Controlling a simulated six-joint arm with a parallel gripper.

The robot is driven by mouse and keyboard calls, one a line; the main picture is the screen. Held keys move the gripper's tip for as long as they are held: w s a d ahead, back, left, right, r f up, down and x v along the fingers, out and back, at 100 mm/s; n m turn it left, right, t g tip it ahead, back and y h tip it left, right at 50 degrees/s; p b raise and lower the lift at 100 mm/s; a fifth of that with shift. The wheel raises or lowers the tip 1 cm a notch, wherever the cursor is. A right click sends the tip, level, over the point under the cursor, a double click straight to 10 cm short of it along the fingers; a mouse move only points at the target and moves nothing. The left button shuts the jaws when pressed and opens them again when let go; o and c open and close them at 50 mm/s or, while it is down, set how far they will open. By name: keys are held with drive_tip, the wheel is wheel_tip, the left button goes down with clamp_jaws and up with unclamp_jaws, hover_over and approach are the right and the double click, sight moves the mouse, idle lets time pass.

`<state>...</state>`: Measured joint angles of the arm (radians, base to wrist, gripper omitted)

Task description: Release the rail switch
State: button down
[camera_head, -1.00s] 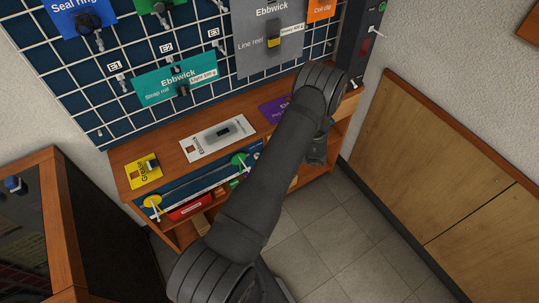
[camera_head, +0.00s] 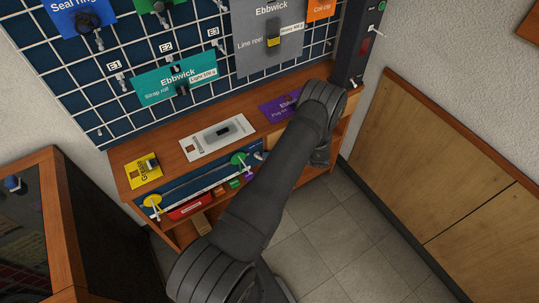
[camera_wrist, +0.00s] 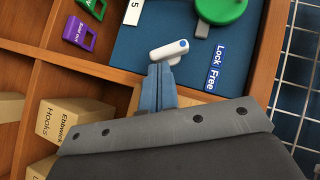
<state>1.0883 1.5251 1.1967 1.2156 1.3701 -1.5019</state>
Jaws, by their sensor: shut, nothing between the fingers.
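In the wrist view the rail switch (camera_wrist: 169,50) is a white bar with a blue dot near one end, on a dark blue panel (camera_wrist: 135,48). A blue label reading "Lock" and "Free" (camera_wrist: 216,67) is right of it. My gripper (camera_wrist: 158,70) is shut and empty, its blue fingertips right at the near side of the bar. I cannot tell whether they touch it. In the head view a small white piece at the panel's right end (camera_head: 260,154) may be the switch; my arm hides most of my gripper there.
A green round knob (camera_wrist: 226,10) is on the panel beyond the switch. Green and purple tags (camera_wrist: 80,33) hang to the left. Boxes marked "Ebbwick" and "Hooks" (camera_wrist: 58,123) sit in wooden compartments. A wire grid (camera_wrist: 300,90) is at right.

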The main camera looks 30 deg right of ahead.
drive_tip(key=shift+a+f+m+t+y, duration=0.25)
drive_tip(key=shift+f+m+y, duration=0.15)
drive_tip(key=shift+f, duration=0.4)
drive_tip(key=shift+a+f+m+t+y, duration=0.3)
drive_tip(key=shift+f+y, duration=0.1)
drive_tip(key=shift+f, duration=0.35)
drive_tip(key=s+d+f, duration=0.5)
drive_tip(key=s, duration=0.2)
drive_tip(key=w+a+r, duration=0.3)
drive_tip(key=w+r, duration=0.1)
drive_tip(key=w, duration=0.1)
drive_tip(key=s+d+r+n+g+h, duration=0.1)
drive_tip(key=s+d+r+h, duration=0.1)
drive_tip(key=r, duration=0.3)
drive_tip(key=s+d+r+n+g+h, duration=0.1)
drive_tip(key=s+r+n+h, duration=0.1)
drive_tip(key=r, duration=0.3)
drive_tip(key=shift+s+d, duration=0.4)
drive_tip(key=shift+s, duration=0.15)
